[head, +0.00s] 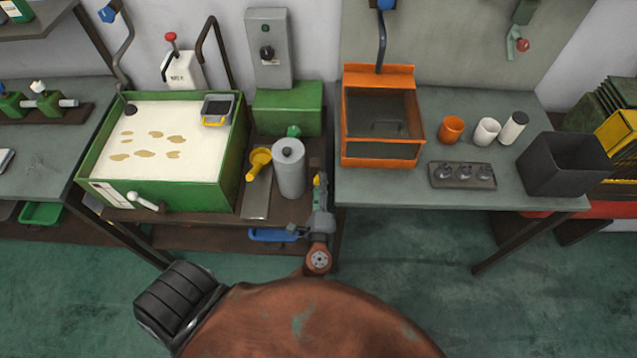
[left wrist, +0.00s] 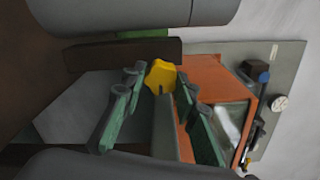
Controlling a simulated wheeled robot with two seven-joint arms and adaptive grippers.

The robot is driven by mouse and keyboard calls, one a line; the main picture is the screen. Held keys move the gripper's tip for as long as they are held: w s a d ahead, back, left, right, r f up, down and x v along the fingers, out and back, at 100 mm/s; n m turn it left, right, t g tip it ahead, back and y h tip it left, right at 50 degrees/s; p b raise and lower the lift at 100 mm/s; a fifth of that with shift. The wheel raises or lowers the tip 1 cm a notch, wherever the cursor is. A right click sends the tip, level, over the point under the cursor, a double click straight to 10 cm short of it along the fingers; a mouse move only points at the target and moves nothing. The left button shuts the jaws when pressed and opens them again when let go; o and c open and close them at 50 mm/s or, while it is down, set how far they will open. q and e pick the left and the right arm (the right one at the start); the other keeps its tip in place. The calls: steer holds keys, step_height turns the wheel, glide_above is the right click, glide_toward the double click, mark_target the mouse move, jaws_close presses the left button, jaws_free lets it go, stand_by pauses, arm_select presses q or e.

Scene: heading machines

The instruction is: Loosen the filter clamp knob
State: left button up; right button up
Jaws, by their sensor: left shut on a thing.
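The yellow clamp knob (left wrist: 160,77) sits between the tips of my left gripper (left wrist: 159,88) in the left wrist view. The gripper's two green fingers are shut on it from both sides. In the head view my left gripper (head: 319,192) reaches up from below to the right of the grey filter cylinder (head: 289,170), with a bit of yellow at its tip. The cylinder stands upright on the stand, and a large grey rounded body fills the top of the wrist view. My right gripper is in neither view.
A green tank (head: 210,185) with pale liquid stands left of the cylinder. A yellow funnel-like part (head: 259,160) is beside the cylinder. An orange-framed basin (head: 381,160) sits close on the right, on a grey bench (head: 480,198). The green floor in front is open.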

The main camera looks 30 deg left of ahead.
arm_select(q)
steer(key=m+p, duration=0.3)
steer(key=m, duration=0.2)
steer(key=m+p, duration=0.4)
steer(key=m, duration=0.2)
steer(key=shift+s+f, duration=0.1)
steer(key=shift+f, duration=0.1)
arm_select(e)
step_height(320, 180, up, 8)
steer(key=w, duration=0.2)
arm_select(q)
steer(key=shift+f+m+p, duration=0.1)
steer(key=shift+m+p, duration=0.2)
steer(key=o, duration=0.8)
steer(key=shift+o, duration=0.4)
